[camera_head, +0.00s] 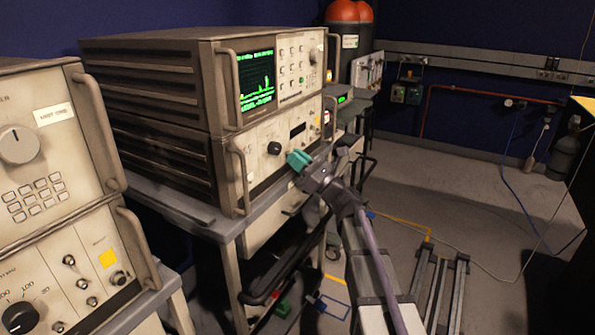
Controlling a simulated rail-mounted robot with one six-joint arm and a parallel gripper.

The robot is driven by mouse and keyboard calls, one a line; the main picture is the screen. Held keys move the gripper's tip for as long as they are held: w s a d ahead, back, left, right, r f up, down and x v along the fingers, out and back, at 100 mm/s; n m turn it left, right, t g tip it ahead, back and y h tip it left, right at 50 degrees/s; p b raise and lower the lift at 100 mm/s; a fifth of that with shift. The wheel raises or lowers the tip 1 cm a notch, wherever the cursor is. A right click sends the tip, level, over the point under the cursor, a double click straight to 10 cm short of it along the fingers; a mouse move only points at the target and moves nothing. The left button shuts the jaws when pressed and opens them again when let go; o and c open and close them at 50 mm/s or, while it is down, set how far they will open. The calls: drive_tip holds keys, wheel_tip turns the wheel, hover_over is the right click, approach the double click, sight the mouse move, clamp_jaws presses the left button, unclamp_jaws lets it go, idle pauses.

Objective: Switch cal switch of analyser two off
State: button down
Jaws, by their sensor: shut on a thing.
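An analyser (205,110) stands on a grey bench, with a lit green screen (256,80) in its upper unit. Its lower front panel (250,135) carries a black knob (274,148) and small controls. My gripper (299,160) has green fingertips and is at the right part of this lower panel. It is shut on a small control there, which looks to be the cal switch. The fingertips hide this switch, so its position cannot be read. No analyser number can be read.
Another instrument (60,130) with a large dial and keys stands close at the left. Handles (240,165) stick out from the analyser's front. A red-topped cylinder (349,35) is behind. A cable (515,165) hangs at the right, and the floor there is partly open.

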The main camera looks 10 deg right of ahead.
drive_tip(key=shift+w+a+f+t+y+b, duration=0.1)
drive_tip(key=shift+f+t+y+b, duration=0.25)
drive_tip(key=shift+t+y+b, duration=0.5)
drive_tip(key=c, duration=1.2)
unclamp_jaws()
drive_tip(key=b+v, duration=0.7)
drive_tip(key=v, duration=0.3)
drive_tip(key=shift+s+d, duration=0.3)
